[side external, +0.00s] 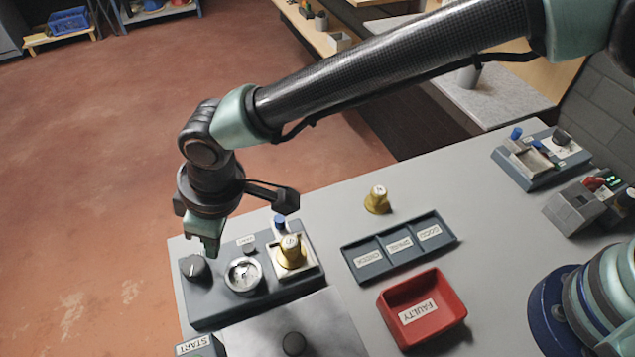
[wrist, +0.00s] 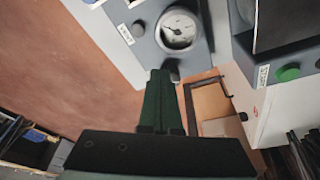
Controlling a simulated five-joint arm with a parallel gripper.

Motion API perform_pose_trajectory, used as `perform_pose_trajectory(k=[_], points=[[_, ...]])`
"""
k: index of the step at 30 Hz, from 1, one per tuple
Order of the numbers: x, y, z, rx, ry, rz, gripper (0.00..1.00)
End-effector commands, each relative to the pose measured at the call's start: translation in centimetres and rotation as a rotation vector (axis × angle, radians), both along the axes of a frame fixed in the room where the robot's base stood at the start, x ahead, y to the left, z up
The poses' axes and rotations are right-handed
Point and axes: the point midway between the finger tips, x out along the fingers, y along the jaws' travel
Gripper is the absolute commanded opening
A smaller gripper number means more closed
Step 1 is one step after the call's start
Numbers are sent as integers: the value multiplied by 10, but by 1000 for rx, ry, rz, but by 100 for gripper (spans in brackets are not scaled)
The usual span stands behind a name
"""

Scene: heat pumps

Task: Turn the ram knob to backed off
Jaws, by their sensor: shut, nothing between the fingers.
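The ram knob appears to be the dark round knob with a pale pointer line (side external: 193,267) on the left end of the grey test box (side external: 215,312); I see no label for it. In the wrist view a dark knob (wrist: 173,76) is partly hidden behind the fingertips. My gripper (side external: 211,252) points down just above and beside that knob in the side view. Its green fingers (wrist: 160,76) are closed together with nothing between them. I cannot tell whether the fingertips touch the knob. The pressure gauge (side external: 243,276) sits right of the knob.
A brass fitting (side external: 291,252) stands on the box's right part, near a blue knob (side external: 280,222). Another brass fitting (side external: 377,200) stands on the bench. A three-part blue tray (side external: 452,241) and red FAULTY bin (side external: 455,322) lie right. START box (side external: 200,345) is in front.

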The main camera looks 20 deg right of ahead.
Motion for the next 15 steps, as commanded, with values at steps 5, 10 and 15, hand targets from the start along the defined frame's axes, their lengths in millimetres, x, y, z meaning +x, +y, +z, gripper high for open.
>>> perform_pose_trajectory(k=[5,10,15], points=[[0,1,20,3,-2,0,0],[0,0,31,1,-1,0,0],[0,0,32,-1,1,0,0]])
